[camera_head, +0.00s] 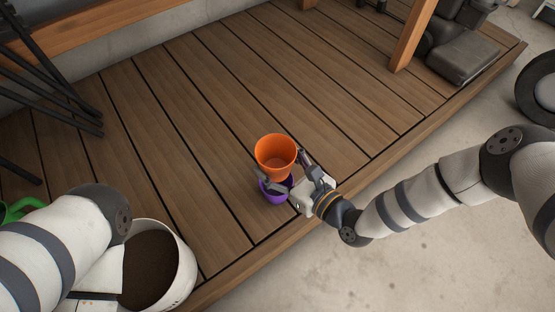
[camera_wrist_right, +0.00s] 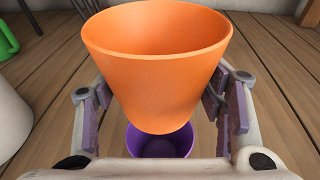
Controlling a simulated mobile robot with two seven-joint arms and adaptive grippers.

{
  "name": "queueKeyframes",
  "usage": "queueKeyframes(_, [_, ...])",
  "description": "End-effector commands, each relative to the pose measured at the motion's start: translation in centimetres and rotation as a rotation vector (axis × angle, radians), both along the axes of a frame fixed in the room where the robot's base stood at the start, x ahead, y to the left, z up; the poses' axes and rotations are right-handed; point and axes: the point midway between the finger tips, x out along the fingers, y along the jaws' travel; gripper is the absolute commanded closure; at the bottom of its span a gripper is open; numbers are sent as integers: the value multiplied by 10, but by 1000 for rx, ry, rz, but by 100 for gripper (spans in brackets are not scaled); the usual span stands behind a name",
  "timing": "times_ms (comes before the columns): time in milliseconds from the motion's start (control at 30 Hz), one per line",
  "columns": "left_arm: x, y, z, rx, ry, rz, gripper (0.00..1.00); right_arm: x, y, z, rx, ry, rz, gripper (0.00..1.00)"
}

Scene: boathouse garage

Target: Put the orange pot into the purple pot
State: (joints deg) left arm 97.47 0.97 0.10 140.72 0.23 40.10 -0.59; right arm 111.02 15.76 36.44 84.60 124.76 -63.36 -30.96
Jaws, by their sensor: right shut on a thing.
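The orange pot (camera_head: 276,150) is upright and empty, held by my right gripper (camera_head: 282,168). In the right wrist view the orange pot (camera_wrist_right: 158,70) sits between the two finger pads of the right gripper (camera_wrist_right: 156,108). The purple pot (camera_head: 267,192) stands on the wooden deck below it, partly hidden by the orange pot and the gripper. In the right wrist view the purple pot (camera_wrist_right: 150,145) shows just under the orange pot's base. The orange pot appears above the purple pot; the exact gap cannot be told. My left gripper is not visible.
A white bucket of dark soil (camera_head: 180,262) stands at the lower left, beside my left arm. A green object (camera_head: 20,208) is at the left edge. A wooden post (camera_head: 412,35) and dark cushioned equipment (camera_head: 462,55) are upper right. The deck's middle (camera_head: 190,130) is clear.

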Motion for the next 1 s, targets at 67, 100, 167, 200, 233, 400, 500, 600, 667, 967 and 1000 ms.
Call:
queueKeyframes(67, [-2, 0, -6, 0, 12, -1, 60, -1, 0, -15, -1, 6, 0, 71])
queueKeyframes(100, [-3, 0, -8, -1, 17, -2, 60, -1, 0, -19, -1, 6, 0, 71])
queueKeyframes(167, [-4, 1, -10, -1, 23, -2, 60, -1, 0, -25, -1, 6, -1, 71])
queueKeyframes(200, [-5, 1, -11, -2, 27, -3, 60, -1, 0, -30, 0, 6, -1, 71])
queueKeyframes(233, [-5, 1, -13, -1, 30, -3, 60, -1, 0, -33, -1, 7, 0, 71])
queueKeyframes(400, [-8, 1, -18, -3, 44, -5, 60, -1, 0, -48, -2, 5, 1, 71])
queueKeyframes(500, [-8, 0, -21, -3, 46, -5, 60, -1, 0, -54, 0, 5, 0, 71])
queueKeyframes(600, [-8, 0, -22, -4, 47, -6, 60, -1, 0, -58, 0, 4, 1, 71])
queueKeyframes(667, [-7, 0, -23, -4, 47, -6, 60, -1, 0, -59, 0, 4, 1, 71])
queueKeyframes(967, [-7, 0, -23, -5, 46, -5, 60, -1, 0, -59, 0, 2, 1, 33])
queueKeyframes(1000, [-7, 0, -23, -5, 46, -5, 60, -1, 0, -59, 0, 2, 1, 24])
